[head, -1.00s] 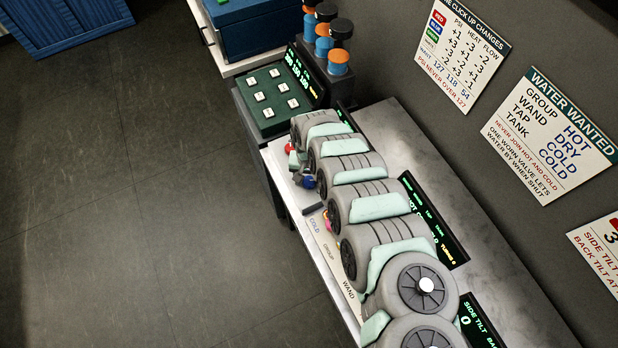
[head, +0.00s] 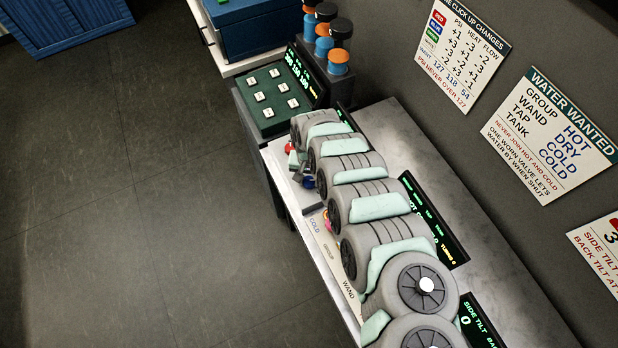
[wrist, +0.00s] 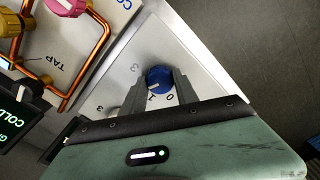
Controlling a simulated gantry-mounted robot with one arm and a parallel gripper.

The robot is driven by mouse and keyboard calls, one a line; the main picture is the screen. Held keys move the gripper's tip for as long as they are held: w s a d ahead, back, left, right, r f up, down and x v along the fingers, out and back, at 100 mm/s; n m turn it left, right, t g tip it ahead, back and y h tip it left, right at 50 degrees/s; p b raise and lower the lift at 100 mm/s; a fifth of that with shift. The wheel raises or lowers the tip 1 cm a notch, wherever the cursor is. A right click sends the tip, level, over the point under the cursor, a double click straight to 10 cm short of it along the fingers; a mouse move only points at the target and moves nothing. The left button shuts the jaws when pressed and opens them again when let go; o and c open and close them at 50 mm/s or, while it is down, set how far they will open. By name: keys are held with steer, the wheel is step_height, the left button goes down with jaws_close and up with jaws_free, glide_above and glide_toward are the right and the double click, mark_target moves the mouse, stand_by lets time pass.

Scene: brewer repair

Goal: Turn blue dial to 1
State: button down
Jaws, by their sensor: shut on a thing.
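In the head view the blue dial (head: 308,182) shows only in part, beside my gripper (head: 301,174) and largely covered by my arm.
A pink knob (wrist: 68,6) and copper pipes (wrist: 88,65) lie left of the dial panel in the wrist view. A red knob (head: 289,148) is close by in the head view. The floor (head: 130,200) left of the counter is clear.

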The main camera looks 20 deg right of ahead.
mark_target(309, 180)
steer(key=shift+n, duration=0.3)
steer(key=n, duration=0.4)
steer(key=shift+n, duration=2.1)
steer(key=c, duration=0.9)
jaws_free()
steer(key=shift+c, duration=0.2)
steer(key=shift+r, duration=0.1)
step_height(309, 180, up, 11)
steer(key=b, duration=0.1)
